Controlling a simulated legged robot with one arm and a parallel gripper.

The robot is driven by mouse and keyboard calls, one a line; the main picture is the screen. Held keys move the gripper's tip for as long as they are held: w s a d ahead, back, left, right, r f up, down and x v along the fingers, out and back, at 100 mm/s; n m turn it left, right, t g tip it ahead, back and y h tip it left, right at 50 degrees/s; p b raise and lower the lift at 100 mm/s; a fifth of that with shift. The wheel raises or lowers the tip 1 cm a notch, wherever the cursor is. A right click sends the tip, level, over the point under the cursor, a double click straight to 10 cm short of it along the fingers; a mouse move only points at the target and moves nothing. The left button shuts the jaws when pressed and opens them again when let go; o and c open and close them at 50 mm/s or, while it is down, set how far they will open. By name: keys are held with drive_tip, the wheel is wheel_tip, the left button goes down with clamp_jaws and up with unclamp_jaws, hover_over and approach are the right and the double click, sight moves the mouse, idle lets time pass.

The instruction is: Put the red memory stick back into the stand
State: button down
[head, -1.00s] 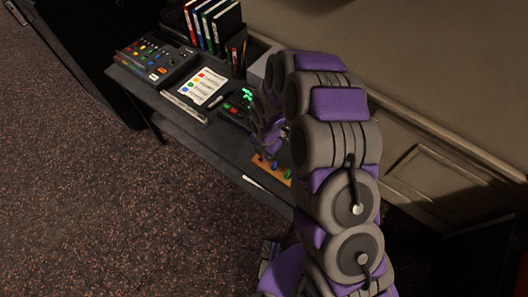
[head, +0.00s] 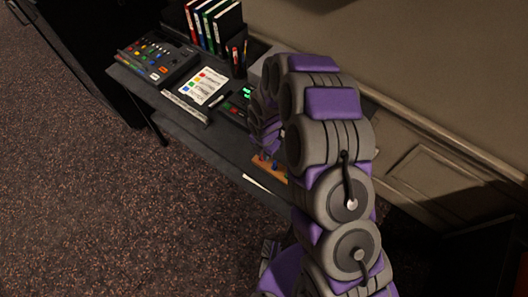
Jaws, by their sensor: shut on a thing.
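The orange-brown stand (head: 282,179) lies near the front edge of the desk, partly hidden by my arm. Small blue memory sticks (head: 262,157) stand upright in it. My gripper (head: 270,146) is low over the stand, at its far side, and points down. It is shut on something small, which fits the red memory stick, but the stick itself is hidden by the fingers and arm. I cannot tell whether the held thing touches the stand.
The dark desk (head: 215,150) holds a mixing console (head: 157,58), a white sheet with coloured marks (head: 203,85), several upright binders (head: 213,22) and a pen cup (head: 237,65). A thin white strip (head: 256,183) lies by the stand. The front of the desk is mostly clear.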

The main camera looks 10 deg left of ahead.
drive_tip(key=shift+s+f, duration=0.1)
drive_tip(key=shift+f, duration=0.3)
drive_tip(key=shift+s+d+f, duration=0.35)
drive_tip(key=shift+s+f, duration=0.2)
drive_tip(key=shift+s, duration=0.05)
idle(0.4)
drive_tip(key=shift+w+a+r, duration=0.2)
drive_tip(key=shift+w+r, duration=0.05)
drive_tip(key=shift+r, duration=0.3)
idle(0.3)
drive_tip(key=shift+w+a+r+p, duration=0.15)
drive_tip(key=shift+w+a+p, duration=0.1)
drive_tip(key=shift+p, duration=0.1)
drive_tip(key=shift+w+a+r, duration=0.1)
drive_tip(key=shift+w+a, duration=0.15)
drive_tip(key=shift+a, duration=0.05)
idle(0.4)
drive_tip(key=shift+d+r+p, duration=0.1)
drive_tip(key=shift+p, duration=0.2)
idle(0.5)
drive_tip(key=shift+s+d+f, duration=0.1)
drive_tip(key=shift+s+f, duration=0.1)
drive_tip(key=shift+f, duration=0.15)
idle(0.3)
